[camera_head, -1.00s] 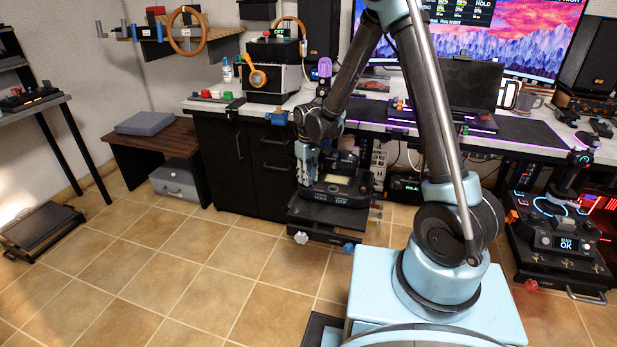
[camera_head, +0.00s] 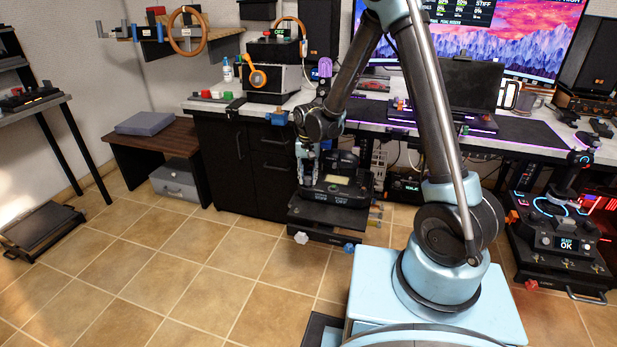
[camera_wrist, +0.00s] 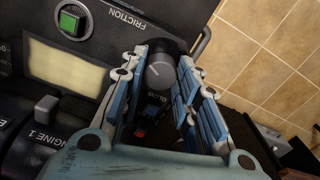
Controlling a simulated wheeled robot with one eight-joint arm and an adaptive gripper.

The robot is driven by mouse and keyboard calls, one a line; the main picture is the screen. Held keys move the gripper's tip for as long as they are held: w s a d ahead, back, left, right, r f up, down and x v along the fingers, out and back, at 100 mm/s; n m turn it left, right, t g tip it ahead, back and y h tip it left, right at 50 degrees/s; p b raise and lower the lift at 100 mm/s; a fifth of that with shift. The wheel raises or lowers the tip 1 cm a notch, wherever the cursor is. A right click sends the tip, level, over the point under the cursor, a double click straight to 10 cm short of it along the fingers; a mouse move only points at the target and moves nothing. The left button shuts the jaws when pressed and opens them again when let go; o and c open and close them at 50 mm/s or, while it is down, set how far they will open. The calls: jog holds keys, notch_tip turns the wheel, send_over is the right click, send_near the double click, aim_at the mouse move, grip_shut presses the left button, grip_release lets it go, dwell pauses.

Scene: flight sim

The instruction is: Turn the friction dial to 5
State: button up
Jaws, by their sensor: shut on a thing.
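The friction dial (camera_wrist: 160,74) is a dark round knob with a grey face and a white pointer line, near the word FRICTION on the dark throttle unit. In the wrist view the blue-padded fingers of my gripper (camera_wrist: 163,62) stand on both sides of it, shut on it. The pointer slants toward the upper left of the picture; the dial's scale numbers cannot be read. In the head view my gripper (camera_head: 307,180) reaches down at the left side of the throttle unit (camera_head: 345,190), and the dial is hidden there.
In the wrist view a lit green square button (camera_wrist: 70,20), a blank pale display (camera_wrist: 65,72) and the ENGINE 1 lever (camera_wrist: 46,108) lie left of the dial. The black cabinet (camera_head: 222,165) stands close left of my gripper. Tiled floor (camera_head: 200,265) is open in front.

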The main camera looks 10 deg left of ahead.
aim_at(309, 178)
jog(key=shift+w+m, duration=0.1)
jog(key=shift+m, duration=0.5)
jog(key=o, duration=0.8)
notch_tip(309, 178, up, 12)
jog(key=shift+f, duration=0.1)
dwell(0.3)
jog(key=shift+d, duration=0.1)
